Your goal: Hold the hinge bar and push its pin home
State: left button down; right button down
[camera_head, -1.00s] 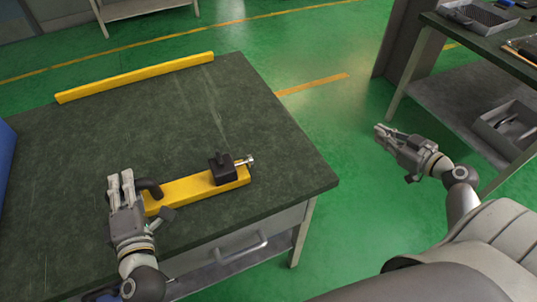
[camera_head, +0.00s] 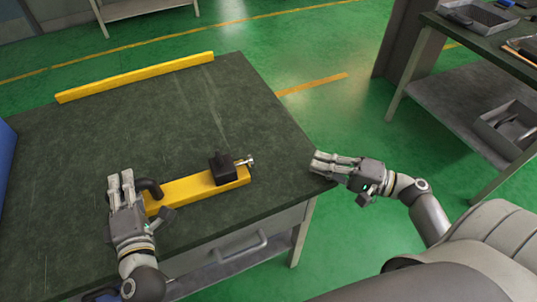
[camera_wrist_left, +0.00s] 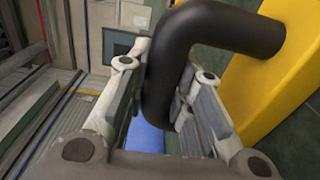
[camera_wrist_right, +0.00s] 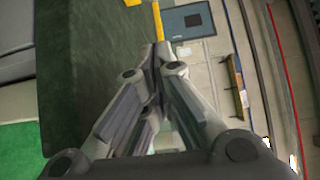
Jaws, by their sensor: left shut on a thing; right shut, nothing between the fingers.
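The yellow hinge bar (camera_head: 196,189) lies on the dark worktop near its front edge. A black block (camera_head: 222,168) sits on its right end, and the silver pin (camera_head: 245,161) sticks out of the block's right side. A black curved handle (camera_head: 150,188) rises at the bar's left end. My left gripper (camera_head: 120,178) is shut on this handle; the left wrist view shows the black handle (camera_wrist_left: 176,60) between its fingers and the yellow bar (camera_wrist_left: 262,90) beside it. My right gripper (camera_head: 314,163) is shut and empty, by the worktop's right edge, to the right of the pin and apart from it.
A long yellow rail (camera_head: 135,78) runs along the back of the worktop (camera_head: 110,135). A drawer with a grey handle (camera_head: 241,246) is below the front edge. A second bench (camera_head: 497,50) with trays stands at the right. The worktop between rail and bar is clear.

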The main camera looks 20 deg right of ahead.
aim_at(254, 161)
jog(key=shift+w+a, duration=0.1)
jog(key=x, duration=1)
jog(key=a, duration=0.2)
jog(key=shift+a, duration=0.9)
jog(key=shift+a, duration=1.95)
pick_arm(q)
jog(key=shift+d, duration=0.1)
